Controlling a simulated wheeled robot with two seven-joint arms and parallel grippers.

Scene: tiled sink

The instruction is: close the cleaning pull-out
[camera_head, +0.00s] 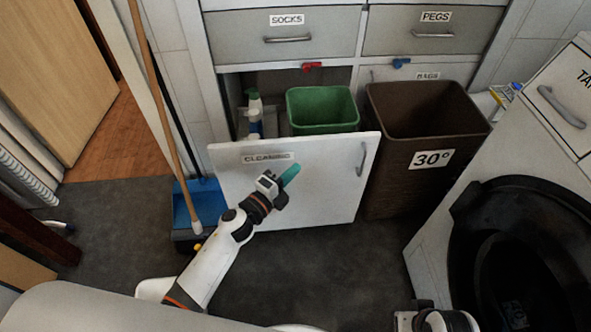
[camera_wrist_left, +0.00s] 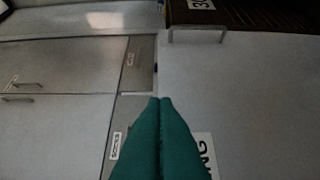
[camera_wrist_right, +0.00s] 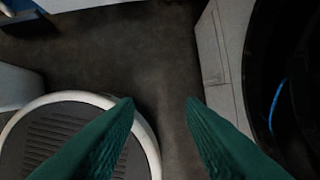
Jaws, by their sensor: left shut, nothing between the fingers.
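The cleaning pull-out has a white front panel (camera_head: 315,200) with a "CLEANING" label and a grey handle (camera_head: 361,158) at its right. It stands out from the cabinet, with a green bin (camera_head: 322,108) and a spray bottle (camera_head: 254,108) behind the panel. My left gripper (camera_head: 290,174) is shut and empty in front of the panel, just below the label. In the left wrist view the shut fingers (camera_wrist_left: 160,102) point along the panel (camera_wrist_left: 240,90); whether they touch it I cannot tell. My right gripper (camera_wrist_right: 160,102) is open and empty above the floor.
A brown basket (camera_head: 415,135) marked 30° stands just right of the pull-out. A washing machine (camera_head: 520,230) is at the right. A broom (camera_head: 160,100) and blue dustpan (camera_head: 200,203) stand at the left. Drawers labelled SOCKS (camera_head: 285,47) and PEGS (camera_head: 432,42) are above. Dark floor lies in front.

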